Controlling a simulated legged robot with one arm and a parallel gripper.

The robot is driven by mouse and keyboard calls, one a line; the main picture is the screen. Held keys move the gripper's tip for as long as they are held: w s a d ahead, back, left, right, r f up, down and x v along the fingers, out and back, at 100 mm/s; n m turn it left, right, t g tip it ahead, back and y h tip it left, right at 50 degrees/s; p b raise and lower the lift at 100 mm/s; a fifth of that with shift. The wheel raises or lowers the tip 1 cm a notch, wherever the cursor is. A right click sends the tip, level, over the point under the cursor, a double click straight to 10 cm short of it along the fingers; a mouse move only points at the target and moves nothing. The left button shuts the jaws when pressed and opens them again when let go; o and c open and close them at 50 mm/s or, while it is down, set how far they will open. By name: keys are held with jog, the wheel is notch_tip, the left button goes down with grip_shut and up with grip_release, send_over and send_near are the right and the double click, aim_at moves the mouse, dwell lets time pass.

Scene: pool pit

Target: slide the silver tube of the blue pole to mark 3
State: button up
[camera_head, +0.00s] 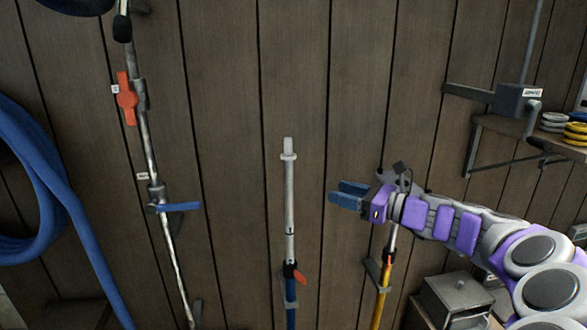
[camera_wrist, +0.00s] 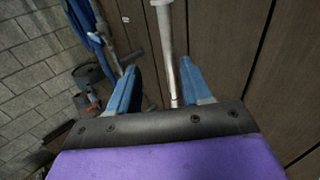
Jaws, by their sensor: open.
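The blue pole (camera_head: 291,317) stands upright against the plank wall. Its silver tube (camera_head: 290,195) rises from it to a pale tip with a collar. A dark mark shows low on the tube; I cannot read any numbers. A red lever (camera_head: 298,276) sits on a dark clamp at the tube's foot. My gripper (camera_head: 345,193) is open and empty, to the right of the tube and apart from it, its blue fingers pointing left. In the wrist view, a silver tube (camera_wrist: 167,42), apparently the same one, shows between the open fingers (camera_wrist: 158,65).
A yellow pole (camera_head: 380,307) stands right of the blue one, partly behind my gripper. A pipe with an orange handle (camera_head: 126,99) and a blue lever (camera_head: 178,207) runs down the left wall. A blue hose (camera_head: 45,165) hangs far left. A shelf (camera_head: 510,127) is at right.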

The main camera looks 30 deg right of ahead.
aim_at(292, 175)
jog(key=shift+m+t, duration=0.3)
jog(key=x, duration=1.1)
jog(key=d+x, duration=0.1)
jog(key=x, duration=0.5)
jog(key=shift+w+b, duration=0.25)
jog(key=shift+b, duration=0.05)
jog(key=shift+d, duration=0.1)
jog(key=shift+c, duration=0.4)
jog(key=shift+c, duration=0.7)
grip_shut()
jog(key=shift+s, duration=0.1)
